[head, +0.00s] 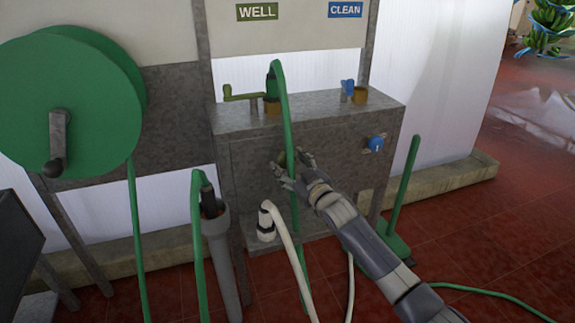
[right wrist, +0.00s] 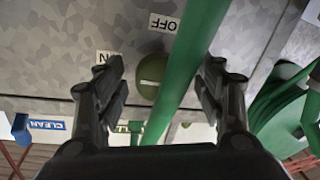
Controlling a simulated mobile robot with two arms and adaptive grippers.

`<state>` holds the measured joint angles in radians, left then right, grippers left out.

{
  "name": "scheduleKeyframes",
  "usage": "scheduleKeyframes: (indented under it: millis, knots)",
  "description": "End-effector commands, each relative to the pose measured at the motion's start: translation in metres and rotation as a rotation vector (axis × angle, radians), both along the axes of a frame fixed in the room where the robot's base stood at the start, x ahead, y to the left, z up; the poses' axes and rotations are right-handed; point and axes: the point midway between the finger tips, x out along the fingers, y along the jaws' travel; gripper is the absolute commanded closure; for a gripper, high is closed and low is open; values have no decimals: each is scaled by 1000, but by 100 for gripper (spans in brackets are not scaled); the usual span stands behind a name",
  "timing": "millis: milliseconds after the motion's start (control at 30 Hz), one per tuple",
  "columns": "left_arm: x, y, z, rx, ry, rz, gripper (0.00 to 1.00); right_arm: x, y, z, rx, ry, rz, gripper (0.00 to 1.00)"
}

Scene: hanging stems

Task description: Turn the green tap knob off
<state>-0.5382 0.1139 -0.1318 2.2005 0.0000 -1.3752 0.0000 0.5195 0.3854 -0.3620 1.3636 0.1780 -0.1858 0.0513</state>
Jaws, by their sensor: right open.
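The green tap knob (head: 283,158) is on the front of the grey metal cabinet, below the WELL sign (head: 257,12). It shows as a round green disc in the right wrist view (right wrist: 150,72). My right gripper (head: 292,163) is open in front of the knob, its fingers on either side of it with gaps. A green hose (right wrist: 183,70) runs between the fingers and covers part of the knob's edge. An OFF label (right wrist: 166,23) is near the knob; another label (right wrist: 104,57), ending in N, is partly hidden by a finger. My left gripper is not in view.
A blue knob (head: 375,144) is on the cabinet (head: 345,130) to the right, under the CLEAN sign (head: 345,9). A green hose reel (head: 70,100) stands at left. A white hose (head: 287,238) and a grey tube holder (head: 220,255) are below. Red tiled floor is at right.

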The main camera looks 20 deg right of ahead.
Motion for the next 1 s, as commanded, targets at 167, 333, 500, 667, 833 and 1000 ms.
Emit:
scheduleKeyframes:
  millis: [167,333,500,667,833,1000]
  knots:
    - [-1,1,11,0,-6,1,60,14,3,0,-1,0,0,37]
    - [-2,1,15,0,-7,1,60,18,4,-1,-1,1,0,37]
    - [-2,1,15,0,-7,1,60,18,3,0,0,1,0,37]
    - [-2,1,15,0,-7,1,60,18,3,0,0,1,0,67]
    - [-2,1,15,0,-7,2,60,18,3,0,0,1,0,82]
    - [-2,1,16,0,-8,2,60,18,4,0,10,2,0,82]
